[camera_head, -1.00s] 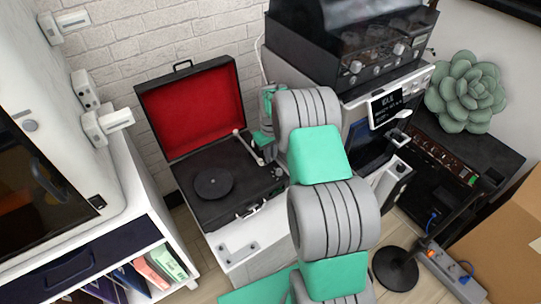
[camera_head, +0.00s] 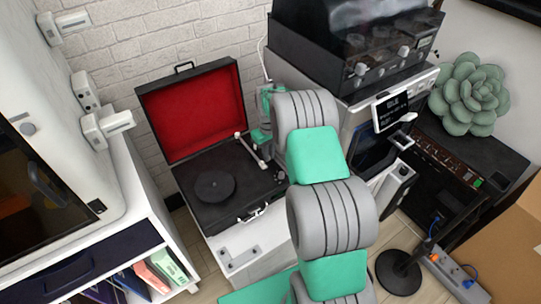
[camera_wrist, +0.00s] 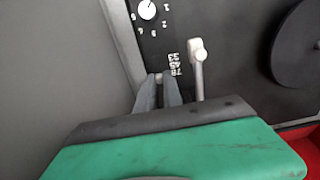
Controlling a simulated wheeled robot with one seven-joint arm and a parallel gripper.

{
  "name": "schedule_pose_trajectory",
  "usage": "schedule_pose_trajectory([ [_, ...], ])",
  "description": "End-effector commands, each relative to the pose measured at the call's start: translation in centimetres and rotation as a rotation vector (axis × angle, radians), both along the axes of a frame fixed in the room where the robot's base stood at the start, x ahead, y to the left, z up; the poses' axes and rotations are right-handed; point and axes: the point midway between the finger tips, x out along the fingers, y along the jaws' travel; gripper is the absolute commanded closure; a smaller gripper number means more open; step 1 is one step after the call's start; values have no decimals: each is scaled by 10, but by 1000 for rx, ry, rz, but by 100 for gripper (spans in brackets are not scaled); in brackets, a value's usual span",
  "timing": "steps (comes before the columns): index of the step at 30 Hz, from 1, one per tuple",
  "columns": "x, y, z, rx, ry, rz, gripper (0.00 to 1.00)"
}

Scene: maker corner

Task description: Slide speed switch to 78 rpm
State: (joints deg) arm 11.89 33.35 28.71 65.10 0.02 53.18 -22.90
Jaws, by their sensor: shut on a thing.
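The record player (camera_head: 238,203) stands open with its red-lined lid up, and its black platter (camera_head: 214,186) is bare. In the wrist view, the small pale speed switch (camera_wrist: 159,76) sits between the tips of my gripper (camera_wrist: 160,88), which is shut on it. The white speed marks (camera_wrist: 175,63) are printed just right of the switch. The switch is level with the lowest mark in that picture, which looks like 78. The fingers partly hide the switch and its slot. In the head view my gripper (camera_head: 265,138) is mostly hidden behind my arm.
The pale tonearm (camera_wrist: 197,70) lies close to the right of my fingers in the wrist view. A numbered knob (camera_wrist: 147,9) is farther up. A dark-lidded machine (camera_head: 350,50) stands close to the right of my arm. A white shelf (camera_head: 145,225) is at left.

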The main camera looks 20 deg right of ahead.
Motion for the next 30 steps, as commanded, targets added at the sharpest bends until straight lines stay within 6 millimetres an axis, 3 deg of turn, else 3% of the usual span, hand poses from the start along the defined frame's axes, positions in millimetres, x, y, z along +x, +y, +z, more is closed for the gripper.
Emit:
schedule_pose_trajectory([
  [4, 4, 0, 2, -2, -13, 2, 100],
  [5, 4, 0, 2, -2, -13, 2, 87],
  [12, 3, 0, 2, -1, -8, 1, 68],
  [21, 3, 0, 6, -1, -8, 1, 67],
  [30, 3, 0, 62, -2, -10, 2, 67],
])
